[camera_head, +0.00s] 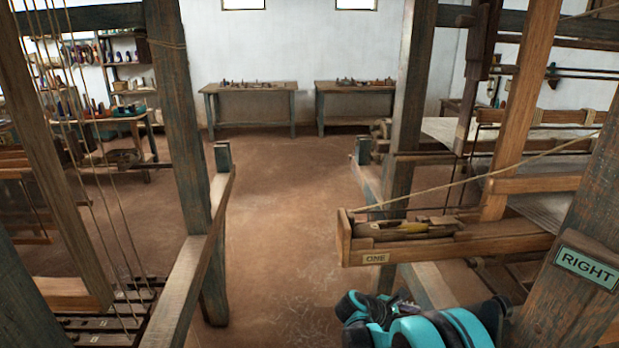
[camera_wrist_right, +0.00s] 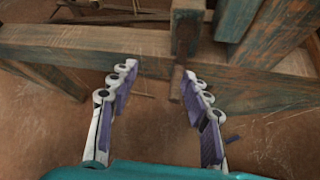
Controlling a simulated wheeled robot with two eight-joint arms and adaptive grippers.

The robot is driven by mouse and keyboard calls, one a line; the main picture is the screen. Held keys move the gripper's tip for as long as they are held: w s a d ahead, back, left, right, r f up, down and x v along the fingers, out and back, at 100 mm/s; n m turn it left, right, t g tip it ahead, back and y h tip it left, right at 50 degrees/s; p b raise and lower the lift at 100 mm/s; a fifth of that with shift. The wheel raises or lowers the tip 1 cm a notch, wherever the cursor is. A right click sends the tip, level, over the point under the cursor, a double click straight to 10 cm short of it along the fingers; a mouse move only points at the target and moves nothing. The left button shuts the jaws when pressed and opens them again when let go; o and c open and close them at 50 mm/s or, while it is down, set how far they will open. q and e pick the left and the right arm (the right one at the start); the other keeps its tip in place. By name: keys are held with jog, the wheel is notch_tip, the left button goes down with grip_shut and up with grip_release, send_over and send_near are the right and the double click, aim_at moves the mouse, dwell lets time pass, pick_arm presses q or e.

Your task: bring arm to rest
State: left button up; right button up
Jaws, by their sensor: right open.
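My right arm (camera_head: 420,326), teal and black, shows at the bottom right of the head view, low beside the loom frame and below the wooden box marked ONE (camera_head: 440,246). In the right wrist view my right gripper (camera_wrist_right: 158,75) is open, with two purple-padded fingers spread apart and nothing between them. Its fingertips point toward a weathered wooden beam (camera_wrist_right: 75,42); whether they touch it, I cannot tell. My left arm and gripper are not in view.
A loom post with a RIGHT sign (camera_head: 587,265) stands close on the right. Another loom frame with a long rail (camera_head: 190,270) is on the left. The earth floor (camera_head: 285,210) between them is clear back to two tables (camera_head: 250,87) by the wall.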

jog(key=s+a+r+m+t+y, duration=0.1)
jog(key=s+a+r+m+y, duration=0.35)
jog(key=s+r+m, duration=0.45)
jog(key=s+a+m+t+y, duration=0.1)
jog(key=s+a+m+y, duration=0.2)
jog(key=s, duration=0.5)
jog(key=s+a+m+t+y, duration=0.1)
jog(key=s+a+m+y, duration=0.2)
jog(key=s+m, duration=0.3)
jog(key=shift+s+a+r+t, duration=0.25)
jog(key=shift+s+a+t, duration=0.15)
jog(key=shift+s+a, duration=0.5)
jog(key=shift+d+y, duration=0.1)
jog(key=shift+y, duration=0.15)
